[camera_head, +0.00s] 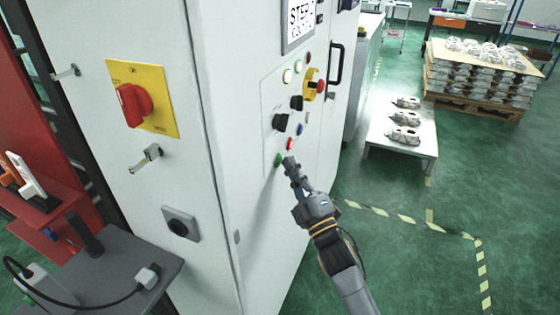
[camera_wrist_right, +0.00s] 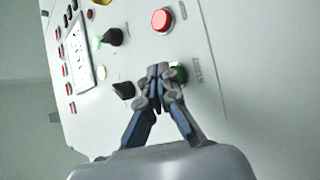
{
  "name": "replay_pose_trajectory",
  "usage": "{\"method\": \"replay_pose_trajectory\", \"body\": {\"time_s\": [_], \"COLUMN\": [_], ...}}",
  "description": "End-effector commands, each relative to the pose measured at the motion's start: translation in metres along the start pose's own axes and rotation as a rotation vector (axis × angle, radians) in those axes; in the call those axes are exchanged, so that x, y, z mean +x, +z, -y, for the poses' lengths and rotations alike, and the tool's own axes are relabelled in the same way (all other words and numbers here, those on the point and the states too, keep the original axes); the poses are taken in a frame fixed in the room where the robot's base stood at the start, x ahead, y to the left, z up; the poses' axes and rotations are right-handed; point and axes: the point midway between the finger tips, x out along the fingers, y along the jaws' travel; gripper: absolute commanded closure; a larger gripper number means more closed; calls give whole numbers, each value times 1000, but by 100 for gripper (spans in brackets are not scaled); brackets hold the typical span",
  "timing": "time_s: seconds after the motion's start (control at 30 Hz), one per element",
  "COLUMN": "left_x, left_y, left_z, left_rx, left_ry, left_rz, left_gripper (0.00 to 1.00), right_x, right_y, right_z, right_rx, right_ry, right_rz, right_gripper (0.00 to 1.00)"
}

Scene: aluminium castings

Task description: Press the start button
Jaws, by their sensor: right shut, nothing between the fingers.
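A green button (camera_head: 278,160) sits low on the control panel of the white cabinet. In the right wrist view the green button (camera_wrist_right: 181,73) shows just right of the fingertips, partly covered by them. My right gripper (camera_head: 290,163) is shut and empty, its fingertips pointing at the panel right beside the green button. In the wrist view the right gripper (camera_wrist_right: 158,71) has its two fingertips together. I cannot tell whether they touch the button or the panel. No start label is readable, so I cannot confirm which button is start. My left gripper is not in view.
Nearby on the panel are a red button (camera_head: 290,144), black knobs (camera_head: 280,122) and a yellow-ringed emergency stop (camera_head: 313,85). A red rotary switch (camera_head: 134,104) is on the cabinet's left face. A low table (camera_head: 400,155) with castings stands right; green floor between is free.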

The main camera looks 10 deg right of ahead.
Motion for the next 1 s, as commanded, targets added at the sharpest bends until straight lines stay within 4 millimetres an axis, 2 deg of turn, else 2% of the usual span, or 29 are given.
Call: {"method": "replay_pose_trajectory", "body": {"time_s": [1.0], "left_x": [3], "left_y": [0], "left_z": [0], "left_rx": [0], "left_ry": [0], "left_rz": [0], "left_gripper": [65], "right_x": [7], "right_y": [-5], "right_z": [5], "right_rx": [1], "right_ry": [1], "right_rz": [-1], "right_gripper": [100]}}
